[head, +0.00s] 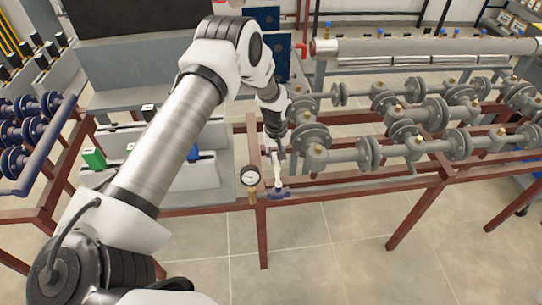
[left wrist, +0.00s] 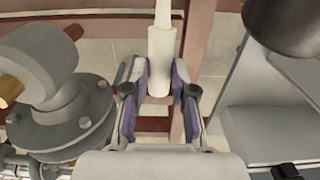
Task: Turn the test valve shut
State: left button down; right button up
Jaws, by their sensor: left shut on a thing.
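The test valve (head: 278,193) is a small blue fitting on the near rail of the red frame, beside a pressure gauge. Its pale lever (head: 278,174) shows above it. In the left wrist view the cream lever (left wrist: 159,62) lies between the finger pads and points away from the gripper. My left gripper (head: 275,152) reaches down from above and is shut on this lever; the fingers show in the left wrist view (left wrist: 159,88). The valve body is too small to make out in detail. My right gripper is not in view.
The round pressure gauge (head: 250,176) stands just left of the valve. Grey flanged pipes (head: 345,155) fill the red frame to the right. A grey flange (left wrist: 75,118) is close to the left side of the gripper. The tiled floor (head: 330,235) in front is clear.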

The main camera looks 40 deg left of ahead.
aim_at(274, 159)
pick_arm(q)
jog(key=shift+s+f, duration=0.2)
jog(key=shift+s, duration=0.05)
jog(key=c, duration=1.2)
grip_release()
jog(key=shift+a, duration=0.1)
jog(key=shift+o, duration=1.3)
jog(key=shift+w+a, duration=0.15)
jog(key=shift+r, duration=0.45)
notch_tip(274, 159, up, 11)
